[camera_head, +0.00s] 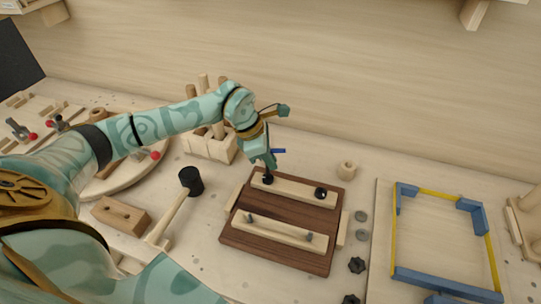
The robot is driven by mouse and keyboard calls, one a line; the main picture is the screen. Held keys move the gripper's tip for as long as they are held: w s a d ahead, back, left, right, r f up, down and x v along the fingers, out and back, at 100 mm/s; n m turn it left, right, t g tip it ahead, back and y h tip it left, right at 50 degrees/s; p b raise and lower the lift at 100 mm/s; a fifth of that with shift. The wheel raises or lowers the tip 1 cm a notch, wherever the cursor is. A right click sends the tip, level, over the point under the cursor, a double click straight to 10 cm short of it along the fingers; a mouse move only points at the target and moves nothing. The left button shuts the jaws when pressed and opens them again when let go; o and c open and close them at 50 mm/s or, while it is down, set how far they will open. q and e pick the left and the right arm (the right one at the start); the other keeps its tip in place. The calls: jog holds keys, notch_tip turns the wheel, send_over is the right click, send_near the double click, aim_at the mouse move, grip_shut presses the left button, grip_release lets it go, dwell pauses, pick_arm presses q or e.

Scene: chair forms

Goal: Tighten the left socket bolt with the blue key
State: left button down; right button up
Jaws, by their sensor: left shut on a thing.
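A dark brown board (262,250) lies on the bench with two pale wooden bars across it. The far bar (294,189) carries a left black socket bolt (268,180) and a right black socket bolt (321,193). My left gripper (270,163) points down above the left bolt and is shut on the blue key (279,151). Only a short blue end of the key shows beside the fingers. The fingers hide the rest, so I cannot tell whether its tip sits in the bolt. My right gripper is not in view.
A mallet (168,217) and a wooden block (121,215) lie left of the board. Dark knobs (357,265) and grey discs (361,216) lie to its right. A blue and yellow frame (447,281) lies farther right.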

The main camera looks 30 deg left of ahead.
pick_arm(q)
jog(key=shift+f+m+b, duration=0.3)
jog(key=m+g+b, duration=0.1)
jog(key=m, duration=0.2)
jog(key=shift+h+b, duration=0.3)
jog(key=shift+b, duration=0.05)
jog(key=m+g, duration=0.2)
jog(key=m, duration=0.2)
jog(key=shift+s+r+m+b, duration=0.1)
jog(key=shift+r+m+b, duration=0.05)
jog(key=shift+m+b, duration=0.2)
jog(key=shift+s+m+g, duration=0.15)
jog(key=shift+m+g, duration=0.25)
jog(key=shift+m, duration=0.45)
jog(key=shift+r, duration=0.1)
